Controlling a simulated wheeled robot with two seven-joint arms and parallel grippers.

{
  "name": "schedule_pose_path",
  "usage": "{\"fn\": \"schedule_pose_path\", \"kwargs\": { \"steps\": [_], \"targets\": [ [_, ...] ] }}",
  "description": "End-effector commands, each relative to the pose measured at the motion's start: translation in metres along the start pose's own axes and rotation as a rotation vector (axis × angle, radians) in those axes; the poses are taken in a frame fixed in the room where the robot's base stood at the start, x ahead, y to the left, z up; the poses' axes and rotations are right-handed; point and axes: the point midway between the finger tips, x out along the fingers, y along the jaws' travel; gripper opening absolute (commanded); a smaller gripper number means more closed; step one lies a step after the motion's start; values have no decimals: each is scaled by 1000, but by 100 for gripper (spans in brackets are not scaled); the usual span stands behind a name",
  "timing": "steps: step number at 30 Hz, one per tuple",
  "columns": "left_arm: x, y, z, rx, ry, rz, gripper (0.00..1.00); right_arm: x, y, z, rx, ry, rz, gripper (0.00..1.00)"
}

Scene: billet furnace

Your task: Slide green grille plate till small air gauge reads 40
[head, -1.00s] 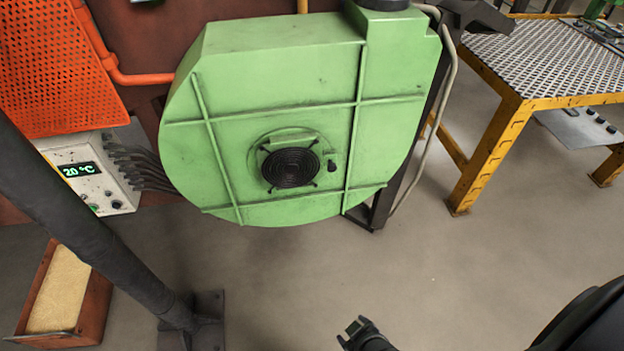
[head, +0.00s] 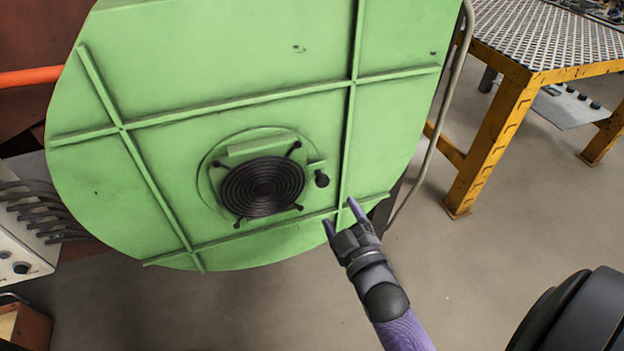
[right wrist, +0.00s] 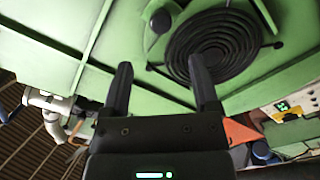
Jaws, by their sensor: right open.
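The round black grille (head: 262,187) sits low on the front of the large green housing (head: 220,75), over a green plate whose upper part (head: 258,148) shows above it. A black knob (head: 321,180) is just right of the grille. My right gripper (head: 340,214) is open and empty, below and right of the knob and apart from it. In the right wrist view, the open fingers (right wrist: 160,66) point toward the grille (right wrist: 212,45) and the knob (right wrist: 160,21). I cannot make out a small air gauge. My left gripper is not in view.
Raised green ribs (head: 348,140) cross the housing near my right fingers. A yellow-framed table (head: 500,135) with a perforated top stands at the right. A grey control box (head: 22,255) with cables is at the left. The floor below the housing is clear.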

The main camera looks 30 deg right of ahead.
Motion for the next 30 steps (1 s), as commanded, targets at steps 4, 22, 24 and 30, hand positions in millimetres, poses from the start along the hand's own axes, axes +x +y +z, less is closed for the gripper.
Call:
{"fn": "schedule_pose_path", "kwargs": {
  "steps": [4, 22, 24, 30],
  "targets": [
    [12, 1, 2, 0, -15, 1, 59, 16, -4, 4, -2, 1, 0, 78],
    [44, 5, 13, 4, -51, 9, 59, 99, -2, 2, 1, -2, -2, 78],
    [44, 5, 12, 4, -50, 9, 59, 99, -2, 2, 1, -2, -2, 78],
    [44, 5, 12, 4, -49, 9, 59, 99, -2, 2, 1, -2, -2, 53]
  ]
}}
